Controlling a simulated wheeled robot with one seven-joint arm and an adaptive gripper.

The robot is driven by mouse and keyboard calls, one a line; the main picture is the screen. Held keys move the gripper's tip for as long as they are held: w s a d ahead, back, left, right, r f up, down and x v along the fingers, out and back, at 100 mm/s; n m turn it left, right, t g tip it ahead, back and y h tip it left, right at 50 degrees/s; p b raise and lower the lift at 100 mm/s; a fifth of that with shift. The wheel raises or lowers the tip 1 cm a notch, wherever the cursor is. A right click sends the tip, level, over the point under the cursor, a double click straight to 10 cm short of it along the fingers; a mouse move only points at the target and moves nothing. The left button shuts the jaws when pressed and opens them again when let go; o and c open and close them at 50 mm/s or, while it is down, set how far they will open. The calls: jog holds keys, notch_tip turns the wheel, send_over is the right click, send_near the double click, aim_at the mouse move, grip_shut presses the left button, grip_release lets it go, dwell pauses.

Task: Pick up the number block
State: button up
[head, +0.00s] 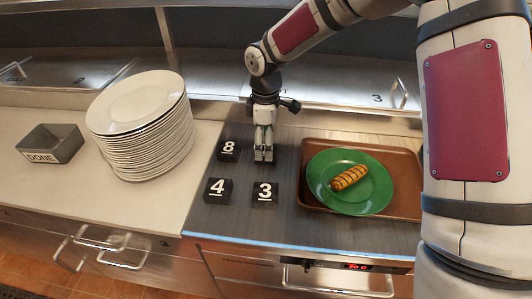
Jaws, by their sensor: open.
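The block marked 8 (228,150) is at the back left, the block marked 4 (217,190) at the front left, and the block marked 3 (265,194) at the front right. My gripper (263,158) points down, open, with its fingertips to the right of the 8 block and behind the 3 block. It appears empty. Its exact height above the counter is hard to tell.
A brown tray (408,212) holds a green plate (330,196) with a grilled sausage (349,177) to the right. A tall stack of white plates (140,117) and a grey bin labelled DONE (50,143) stand on the left counter. A metal-fronted shelf runs along the back.

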jog(key=shift+d+f, duration=0.1)
jog(key=shift+f, duration=1.5)
jog(key=c, duration=1.3)
